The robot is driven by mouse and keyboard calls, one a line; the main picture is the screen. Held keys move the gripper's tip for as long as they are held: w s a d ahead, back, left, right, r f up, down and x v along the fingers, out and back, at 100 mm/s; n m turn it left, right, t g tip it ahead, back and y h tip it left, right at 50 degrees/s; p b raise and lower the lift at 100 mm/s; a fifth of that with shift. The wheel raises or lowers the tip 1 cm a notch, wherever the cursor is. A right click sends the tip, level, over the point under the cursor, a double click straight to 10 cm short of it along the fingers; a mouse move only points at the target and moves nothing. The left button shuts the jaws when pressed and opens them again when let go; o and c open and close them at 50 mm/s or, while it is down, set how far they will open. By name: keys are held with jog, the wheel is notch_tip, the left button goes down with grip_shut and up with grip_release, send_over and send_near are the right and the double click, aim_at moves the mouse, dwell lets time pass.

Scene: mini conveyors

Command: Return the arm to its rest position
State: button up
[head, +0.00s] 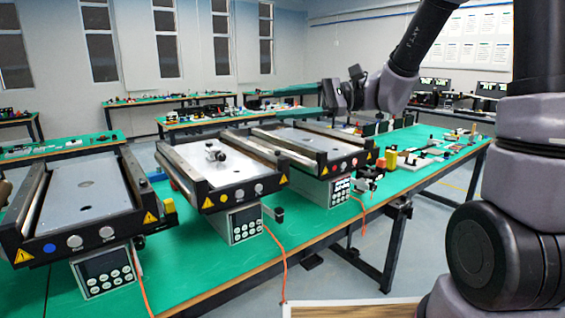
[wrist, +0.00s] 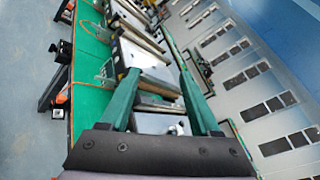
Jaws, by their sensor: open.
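My arm rises at the right of the head view and reaches left above the green table (head: 270,255). My gripper (head: 335,97) is held in the air over the far end of that table, clear of the conveyors. In the wrist view its two green fingers (wrist: 158,88) are spread apart with nothing held between them. The conveyors and the table show beyond the fingers, tilted in that view.
Three mini conveyors stand in a row: left (head: 88,190), middle (head: 205,165) and right (head: 312,142). Small coloured parts (head: 430,155) lie at the table's right end. A wooden-edged board (head: 350,311) is at the bottom. Other tables stand behind.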

jog(key=s+d+f+n+h, duration=0.1)
jog(key=s+d+n+h, duration=0.25)
jog(key=s, duration=0.25)
jog(key=s+d+r+t+h, duration=0.1)
jog(key=d+t+h, duration=0.3)
jog(key=d, duration=0.6)
jog(key=s+d+r+t+h, duration=0.1)
jog(key=s+d+t+h, duration=0.1)
jog(key=d+t+h, duration=0.2)
jog(key=d+n+h, duration=0.1)
jog(key=d+h, duration=0.2)
jog(key=d, duration=0.3)
jog(key=shift+s, duration=0.15)
jog(key=shift+r, duration=0.15)
